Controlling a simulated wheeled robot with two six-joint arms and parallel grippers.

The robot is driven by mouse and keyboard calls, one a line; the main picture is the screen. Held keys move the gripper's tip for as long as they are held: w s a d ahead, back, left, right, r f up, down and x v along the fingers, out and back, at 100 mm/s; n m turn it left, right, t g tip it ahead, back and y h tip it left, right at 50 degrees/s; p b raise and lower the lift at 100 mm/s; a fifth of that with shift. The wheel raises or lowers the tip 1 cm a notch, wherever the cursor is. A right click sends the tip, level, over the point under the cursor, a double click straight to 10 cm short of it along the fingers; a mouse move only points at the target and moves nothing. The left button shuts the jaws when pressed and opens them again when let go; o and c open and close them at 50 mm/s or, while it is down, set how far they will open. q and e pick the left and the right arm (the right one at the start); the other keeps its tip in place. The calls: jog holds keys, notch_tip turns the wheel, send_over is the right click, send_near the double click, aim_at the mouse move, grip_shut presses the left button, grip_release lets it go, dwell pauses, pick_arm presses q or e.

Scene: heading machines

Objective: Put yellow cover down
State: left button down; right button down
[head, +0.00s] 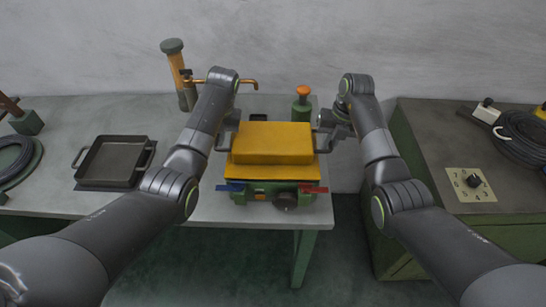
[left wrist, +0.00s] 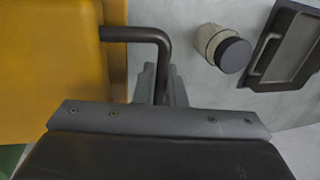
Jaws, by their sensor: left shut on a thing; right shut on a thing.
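The yellow cover (head: 272,138) is a box shape with a dark handle at each side, in the middle of the head view. It sits level over the green machine (head: 254,190); I cannot tell whether it touches it. My left gripper (head: 229,125) is shut on the cover's left handle, partly hidden by my wrist. The left wrist view shows the cover (left wrist: 50,70) and the bent handle (left wrist: 140,34) running down between the fingers (left wrist: 160,85). My right gripper (head: 332,120) is shut on the right handle.
A blue lever (head: 231,187) and a red lever (head: 315,190) stick out at the machine's front. A dark tray (head: 115,161) lies on the grey table at left. A tall orange-and-green pump (head: 178,75) stands behind. A second bench (head: 470,150) with cables is at right.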

pick_arm(q)
jog(key=shift+a+f+b, duration=0.15)
jog(key=shift+f+b, duration=0.4)
jog(key=shift+f, duration=0.1)
pick_arm(e)
jog(key=shift+d+f, duration=0.1)
jog(key=shift+f, duration=0.6)
pick_arm(q)
jog(key=c, duration=1.5)
grip_release()
jog(key=shift+r, duration=0.15)
pick_arm(e)
jog(key=c, duration=1.5)
grip_release()
jog(key=shift+r, duration=0.15)
pick_arm(q)
jog(key=shift+s, duration=0.1)
jog(key=shift+r+p, duration=0.15)
jog(key=shift+p, duration=0.15)
pick_arm(e)
jog(key=shift+r, duration=0.2)
